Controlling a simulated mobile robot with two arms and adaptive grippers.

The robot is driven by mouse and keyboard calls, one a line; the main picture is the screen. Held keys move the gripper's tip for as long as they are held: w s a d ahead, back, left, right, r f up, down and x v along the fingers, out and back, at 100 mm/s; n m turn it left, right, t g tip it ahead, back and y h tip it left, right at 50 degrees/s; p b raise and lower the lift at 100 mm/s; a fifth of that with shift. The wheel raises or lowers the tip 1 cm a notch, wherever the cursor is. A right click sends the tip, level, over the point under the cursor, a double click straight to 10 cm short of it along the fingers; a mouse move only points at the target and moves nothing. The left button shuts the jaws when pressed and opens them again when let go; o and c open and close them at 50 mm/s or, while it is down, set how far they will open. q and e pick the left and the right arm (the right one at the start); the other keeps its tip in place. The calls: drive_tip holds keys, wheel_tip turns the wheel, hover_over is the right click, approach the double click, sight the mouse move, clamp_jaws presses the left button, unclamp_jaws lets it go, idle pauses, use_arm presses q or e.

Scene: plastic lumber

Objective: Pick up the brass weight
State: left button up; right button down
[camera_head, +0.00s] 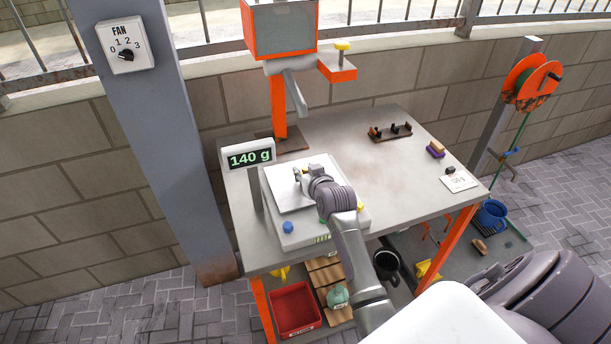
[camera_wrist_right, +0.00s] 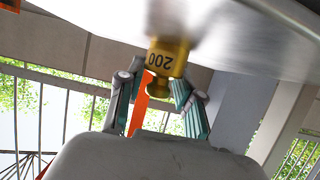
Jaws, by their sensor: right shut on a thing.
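The brass weight (camera_wrist_right: 168,57), marked 200, shows in the right wrist view, upside down because the camera is turned over. Its knob sits between the two fingers of my right gripper (camera_wrist_right: 158,96), which is shut on it. In the head view my right gripper (camera_head: 300,174) is over the pan (camera_head: 292,196) of the white scale and mostly hides the weight. The weight is at the pan; whether it touches is hard to tell. The scale's display (camera_head: 249,158) reads 140 g. My left gripper is not in view.
The scale stands on a grey workbench (camera_head: 380,165), with a blue knob (camera_head: 288,227) at its front. An orange-framed device (camera_head: 281,30) stands behind. A small rack (camera_head: 390,132), a purple-based brush (camera_head: 436,150) and a white card (camera_head: 459,180) lie rightward. The bench middle is clear.

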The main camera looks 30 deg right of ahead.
drive_tip(key=shift+r, duration=0.7)
wheel_tip(320, 180, up, 3)
drive_tip(key=shift+f+b, duration=0.1)
drive_tip(key=shift+b, duration=0.3)
drive_tip(key=d+r+b, duration=0.2)
drive_tip(key=d+r, duration=0.5)
drive_tip(key=d, duration=0.5)
drive_tip(key=n+y, duration=0.1)
drive_tip(key=y, duration=0.1)
hover_over(305, 168)
drive_tip(key=s+d, duration=0.1)
drive_tip(key=s, duration=0.2)
wheel_tip(305, 168, down, 4)
drive_tip(key=shift+n+y, duration=0.4)
drive_tip(key=shift+n, duration=0.2)
drive_tip(key=s+a, duration=0.1)
drive_tip(key=a, duration=0.1)
drive_tip(key=s+a, duration=0.1)
drive_tip(key=a, duration=0.2)
drive_tip(key=s+a+f, duration=0.1)
drive_tip(key=a, duration=0.2)
drive_tip(key=shift+s+a, duration=0.25)
drive_tip(key=shift+s, duration=0.1)
drive_tip(key=s+a+r, duration=0.3)
drive_tip(key=s+a, duration=0.6)
drive_tip(key=a, duration=0.1)
drive_tip(key=shift+s+a+r+n+t, duration=0.15)
drive_tip(key=shift+a+n+t, duration=0.05)
drive_tip(key=shift+n+t, duration=0.1)
